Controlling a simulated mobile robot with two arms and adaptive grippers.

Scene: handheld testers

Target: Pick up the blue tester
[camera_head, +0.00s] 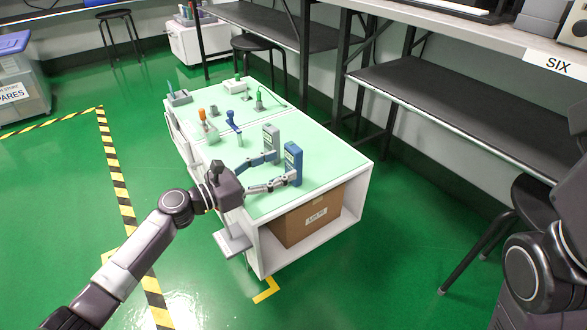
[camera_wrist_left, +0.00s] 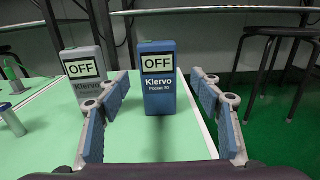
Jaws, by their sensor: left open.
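The blue tester (camera_head: 293,165) stands upright on the pale green tabletop near its right side. In the left wrist view the blue tester (camera_wrist_left: 157,100) shows a label reading "OFF" and the name "Klervo Pocket 30". My left gripper (camera_head: 283,167) is open, low over the table, with its fingertips close to the blue tester. In the left wrist view the tester appears in the gap between the fingers (camera_wrist_left: 160,80); contact cannot be told. A grey tester (camera_head: 271,137), also marked "OFF" in the wrist view (camera_wrist_left: 85,74), stands left of the blue one. My right gripper is not in view.
The white workbench (camera_head: 352,196) holds an orange-handled tool (camera_head: 202,116), a blue-topped tool (camera_head: 231,121) and other small items farther back. A cardboard box (camera_head: 306,219) sits beneath. Dark shelves (camera_head: 465,108) and stools (camera_head: 523,208) stand to the right.

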